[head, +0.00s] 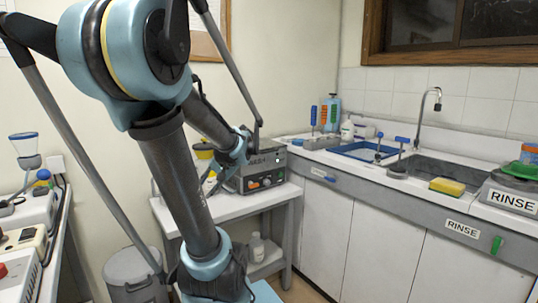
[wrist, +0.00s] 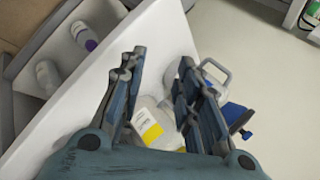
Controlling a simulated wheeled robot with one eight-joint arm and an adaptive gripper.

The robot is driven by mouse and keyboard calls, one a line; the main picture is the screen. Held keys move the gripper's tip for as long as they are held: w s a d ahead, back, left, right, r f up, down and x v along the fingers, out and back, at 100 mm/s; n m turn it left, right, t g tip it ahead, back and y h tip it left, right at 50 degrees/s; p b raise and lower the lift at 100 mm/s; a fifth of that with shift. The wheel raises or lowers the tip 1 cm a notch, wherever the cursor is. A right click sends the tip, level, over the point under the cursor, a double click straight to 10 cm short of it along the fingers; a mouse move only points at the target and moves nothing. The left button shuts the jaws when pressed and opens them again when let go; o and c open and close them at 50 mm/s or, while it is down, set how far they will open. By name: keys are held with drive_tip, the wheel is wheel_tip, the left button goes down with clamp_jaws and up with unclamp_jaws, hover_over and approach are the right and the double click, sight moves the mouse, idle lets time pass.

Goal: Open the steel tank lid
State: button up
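My gripper (wrist: 160,88) is open, with its two dark blue fingers spread apart in the wrist view. Between and below the fingers is a pale container with a yellow label (wrist: 152,132). Next to the right finger is a light grey handle-like part (wrist: 217,72); what it belongs to is unclear. In the head view a grey metal box with orange knobs (head: 263,176) stands on a small white table; my arm hides its left side. I cannot tell whether this is the steel tank, and no lid can be clearly made out.
The small white table (head: 290,188) has bottles on its lower shelf (head: 258,245). A grey bin (head: 133,270) stands on the floor at left. At right is a sink counter with a blue tray (head: 365,152), a yellow sponge (head: 447,187) and a RINSE box (head: 510,199). A bench with instruments lines the left edge.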

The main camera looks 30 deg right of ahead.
drive_tip(key=w+d+r+m+t, duration=0.3)
drive_tip(key=d, duration=0.7)
drive_tip(key=m+t+h, duration=0.4)
drive_tip(key=m+t, duration=0.2)
approach(272, 151)
drive_tip(key=x, duration=1.1)
drive_tip(key=shift+s+a, duration=0.1)
clamp_jaws()
